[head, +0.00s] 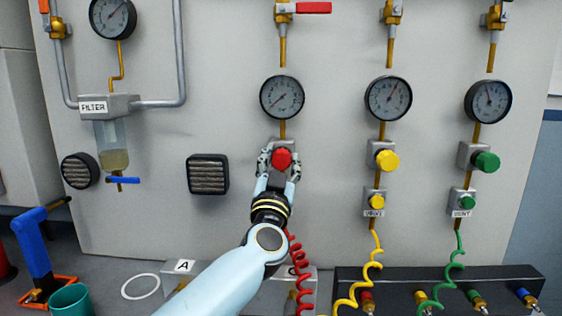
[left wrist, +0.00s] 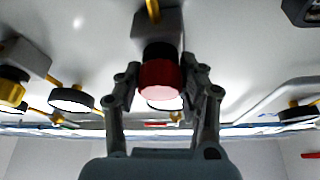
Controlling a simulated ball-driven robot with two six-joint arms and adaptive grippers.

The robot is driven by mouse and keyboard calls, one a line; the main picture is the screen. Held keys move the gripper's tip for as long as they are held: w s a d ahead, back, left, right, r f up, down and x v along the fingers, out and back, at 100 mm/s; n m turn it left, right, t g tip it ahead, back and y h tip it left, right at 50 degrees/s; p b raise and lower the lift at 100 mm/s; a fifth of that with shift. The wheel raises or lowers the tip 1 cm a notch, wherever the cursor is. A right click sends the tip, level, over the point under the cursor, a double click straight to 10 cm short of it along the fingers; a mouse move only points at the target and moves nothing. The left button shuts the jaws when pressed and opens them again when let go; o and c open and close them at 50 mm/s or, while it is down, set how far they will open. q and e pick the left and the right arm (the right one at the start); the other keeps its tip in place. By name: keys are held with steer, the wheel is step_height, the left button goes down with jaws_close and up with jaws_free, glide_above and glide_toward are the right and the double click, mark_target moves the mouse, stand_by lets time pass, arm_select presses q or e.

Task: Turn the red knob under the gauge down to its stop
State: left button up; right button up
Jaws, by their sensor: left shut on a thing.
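The red knob (head: 281,159) sits on a grey metal block on the panel, straight below a round gauge (head: 282,97). The gauge's needle points to the lower left. My left gripper (head: 280,152) has one finger on each side of the knob and is shut on it. In the left wrist view the red knob (left wrist: 160,79) with its dark collar lies between the two fingers (left wrist: 165,85). My gripper hides part of the block and whatever lies right below the knob. My right gripper is not in view.
To the right are a yellow knob (head: 387,160) and a green knob (head: 487,162) under their own gauges. A black vent (head: 208,174) and a filter bowl (head: 112,150) are to the left. A coiled red hose (head: 300,270) hangs close beside my forearm.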

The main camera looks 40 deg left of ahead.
arm_select(q)
steer(key=c, duration=0.3)
steer(key=shift+c, duration=0.2)
steer(key=n+g+y+p, duration=0.1)
steer(key=n, duration=0.1)
steer(key=n+y, duration=0.1)
steer(key=n, duration=0.2)
steer(key=n+g+y+p, duration=0.1)
steer(key=n, duration=0.2)
steer(key=shift+d+g+p, duration=0.1)
steer(key=shift+g+p, duration=0.2)
steer(key=n+g+y+p, duration=0.1)
steer(key=n, duration=0.2)
steer(key=n+g+y+p, duration=0.1)
steer(key=n+g, duration=0.1)
steer(key=n, duration=0.2)
steer(key=shift+n+g+y+p, duration=0.35)
steer(key=shift+n+g, duration=0.25)
steer(key=shift+n, duration=0.9)
